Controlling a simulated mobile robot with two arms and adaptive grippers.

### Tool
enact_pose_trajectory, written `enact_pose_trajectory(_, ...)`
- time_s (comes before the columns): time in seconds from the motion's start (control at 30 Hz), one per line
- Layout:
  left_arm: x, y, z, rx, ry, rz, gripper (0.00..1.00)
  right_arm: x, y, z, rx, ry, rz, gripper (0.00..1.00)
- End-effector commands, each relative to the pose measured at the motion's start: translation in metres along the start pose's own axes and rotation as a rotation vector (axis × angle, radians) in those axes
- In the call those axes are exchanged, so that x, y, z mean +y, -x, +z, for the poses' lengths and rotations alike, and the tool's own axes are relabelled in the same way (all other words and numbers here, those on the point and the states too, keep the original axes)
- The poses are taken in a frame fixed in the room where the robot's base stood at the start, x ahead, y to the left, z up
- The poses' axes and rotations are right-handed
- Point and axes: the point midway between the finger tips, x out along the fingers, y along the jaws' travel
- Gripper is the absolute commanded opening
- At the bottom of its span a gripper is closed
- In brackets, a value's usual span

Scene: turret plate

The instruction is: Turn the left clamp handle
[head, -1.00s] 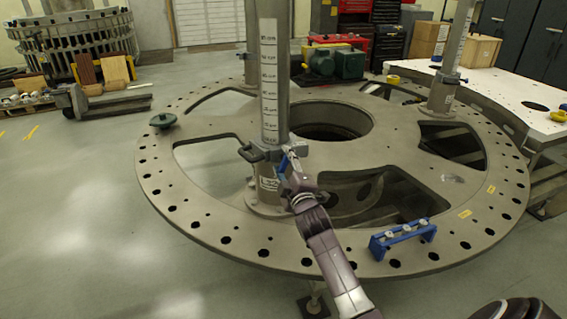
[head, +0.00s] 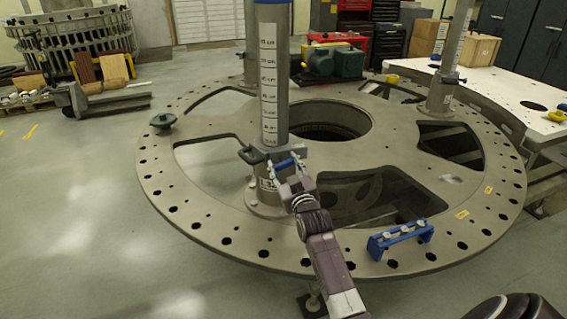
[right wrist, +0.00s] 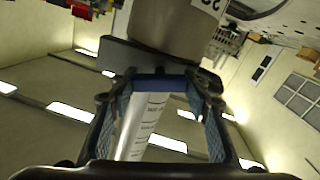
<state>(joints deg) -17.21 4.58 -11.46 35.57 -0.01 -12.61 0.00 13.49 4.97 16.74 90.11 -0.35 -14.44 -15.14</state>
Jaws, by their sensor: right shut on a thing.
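The left clamp sits low on the front grey post (head: 271,85), which carries a white scale. A dark loop handle (head: 249,156) sticks out at the left of this clamp. My right gripper (head: 288,164), with blue finger pads, is at the front of the clamp and shut on its handle; the fingers largely hide the gripped part. In the right wrist view, the right gripper (right wrist: 160,86) has its fingertips against a dark bar of the clamp (right wrist: 118,54), with the post's scale visible between the fingers. My left gripper is not in view.
The post stands on a large round turret plate (head: 215,222) with holes and cutouts. A blue bracket (head: 400,238) lies on the plate at front right. A dark green knob (head: 163,120) stands at its left rim. Another post (head: 447,75) rises at right.

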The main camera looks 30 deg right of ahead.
Motion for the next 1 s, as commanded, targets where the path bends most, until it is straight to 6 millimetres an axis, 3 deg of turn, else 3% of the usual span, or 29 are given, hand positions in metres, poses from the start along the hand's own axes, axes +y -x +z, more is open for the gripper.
enact_pose_trajectory(0.43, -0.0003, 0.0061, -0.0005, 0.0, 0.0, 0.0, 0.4, 0.0002, 0.0002, 0.0012, -0.003, -0.254, -0.001, 0.2)
enact_pose_trajectory(1.0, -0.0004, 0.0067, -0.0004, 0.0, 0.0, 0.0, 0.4, 0.0003, 0.0002, 0.0018, -0.003, -0.3, -0.001, 0.2)
